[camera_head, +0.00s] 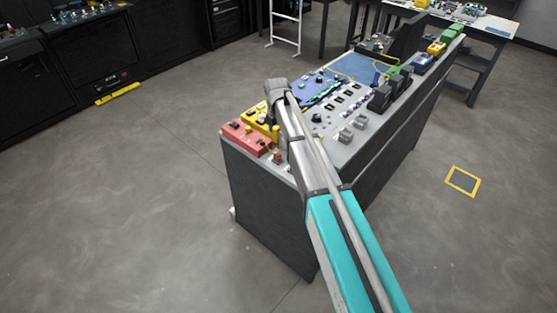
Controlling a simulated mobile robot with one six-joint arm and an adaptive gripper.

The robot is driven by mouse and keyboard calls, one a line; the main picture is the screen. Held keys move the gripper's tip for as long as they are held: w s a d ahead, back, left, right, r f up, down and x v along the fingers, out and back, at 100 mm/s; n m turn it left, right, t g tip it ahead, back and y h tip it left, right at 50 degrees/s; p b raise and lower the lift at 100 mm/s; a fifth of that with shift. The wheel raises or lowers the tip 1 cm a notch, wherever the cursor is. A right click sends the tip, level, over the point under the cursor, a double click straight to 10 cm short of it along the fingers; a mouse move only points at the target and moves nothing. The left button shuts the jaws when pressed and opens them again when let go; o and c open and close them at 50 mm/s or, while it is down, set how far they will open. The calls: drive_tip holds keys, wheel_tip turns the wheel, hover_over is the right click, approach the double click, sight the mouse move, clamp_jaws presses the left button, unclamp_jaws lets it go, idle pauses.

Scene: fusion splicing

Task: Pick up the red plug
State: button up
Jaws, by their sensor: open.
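A small red piece (277,158), which looks like the red plug, stands at the near edge of the grey console top, just left of my arm. A larger red block (246,138) with dark parts on it sits at the console's near left corner. My gripper (274,126) is at the far end of my arm, pointing down over the yellow block, a little beyond the small red piece. It is open. The fingers are small and partly lost against the yellow block, and nothing is seen held in them.
The console (265,190) also carries a yellow block (256,115), a blue panel (312,92), grey switches (352,128) and several dark blocks on the right. My arm hides part of its top. Open floor lies to the left.

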sight(277, 153)
drive_tip(key=shift+f+b, duration=3)
drive_tip(key=shift+f, duration=0.35)
drive_tip(key=shift+f+b, duration=2.6)
drive_tip(key=c, duration=1)
drive_tip(key=shift+c, duration=0.2)
drive_tip(key=shift+r, duration=0.15)
wheel_tip(277, 153, up, 10)
drive_tip(key=p, duration=1)
